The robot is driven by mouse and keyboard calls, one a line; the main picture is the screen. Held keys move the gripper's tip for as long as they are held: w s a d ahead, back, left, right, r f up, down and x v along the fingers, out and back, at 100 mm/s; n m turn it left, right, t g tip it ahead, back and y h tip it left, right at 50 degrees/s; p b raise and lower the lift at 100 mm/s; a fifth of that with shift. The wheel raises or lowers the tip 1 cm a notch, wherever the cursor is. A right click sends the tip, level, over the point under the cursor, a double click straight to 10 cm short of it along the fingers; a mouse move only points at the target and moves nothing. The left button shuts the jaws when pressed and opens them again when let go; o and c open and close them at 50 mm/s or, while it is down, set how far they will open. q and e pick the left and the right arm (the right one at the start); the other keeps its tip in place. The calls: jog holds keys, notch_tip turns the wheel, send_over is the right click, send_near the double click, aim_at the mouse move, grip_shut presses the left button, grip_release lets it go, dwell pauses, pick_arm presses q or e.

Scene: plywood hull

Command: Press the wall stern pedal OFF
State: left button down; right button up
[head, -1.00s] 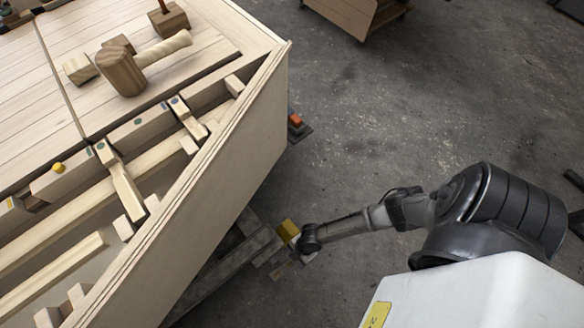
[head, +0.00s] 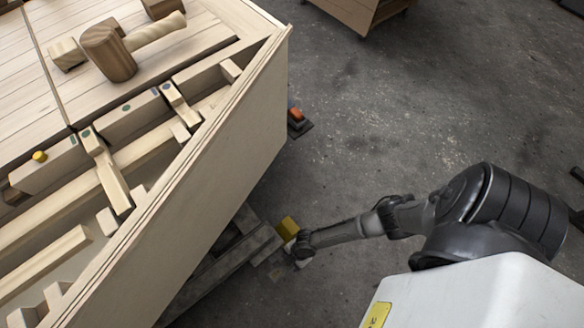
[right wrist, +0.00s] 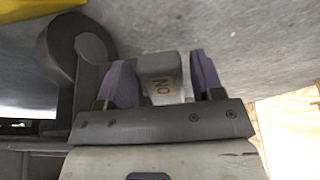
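My right arm reaches in from the right in the head view. Its gripper (head: 300,250) is low beside the hull, next to a yellow block (head: 287,228). In the right wrist view the right gripper (right wrist: 163,78) has two purple fingers set wide apart. A grey pedal-like block (right wrist: 160,66) with a tan label, seemingly reading ON upside down, shows between them. A gap shows at its right; whether it touches the left finger I cannot tell. Yellow also shows at the top left (right wrist: 40,9). No OFF marking is visible. My left gripper is not in view.
The plywood hull (head: 215,150) fills the left, with a mallet (head: 110,55) on its deck. A small orange-topped item (head: 296,115) sits on the floor by the hull wall. Grey beams (head: 225,265) lie low beside the hull. A wooden cabinet (head: 365,12) stands at the back.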

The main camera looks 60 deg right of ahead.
jog(key=c, duration=0.7)
jog(key=r+h+p, duration=0.1)
jog(key=p, duration=0.2)
jog(key=r+g+h+p, duration=0.1)
jog(key=p, duration=0.1)
jog(key=shift+w+a+h+p, duration=0.1)
jog(key=shift+a+h+p, duration=0.2)
jog(key=shift+a+p, duration=0.1)
jog(key=shift+a+r+h+p, duration=0.15)
jog(key=shift+h+p, duration=0.45)
jog(key=shift+h, duration=0.3)
jog(key=shift+w+g+h, duration=0.1)
jog(key=shift+g+h, duration=0.3)
jog(key=shift+h, duration=0.2)
jog(key=o, duration=0.8)
jog(key=shift+o, duration=0.6)
jog(key=shift+r, duration=0.15)
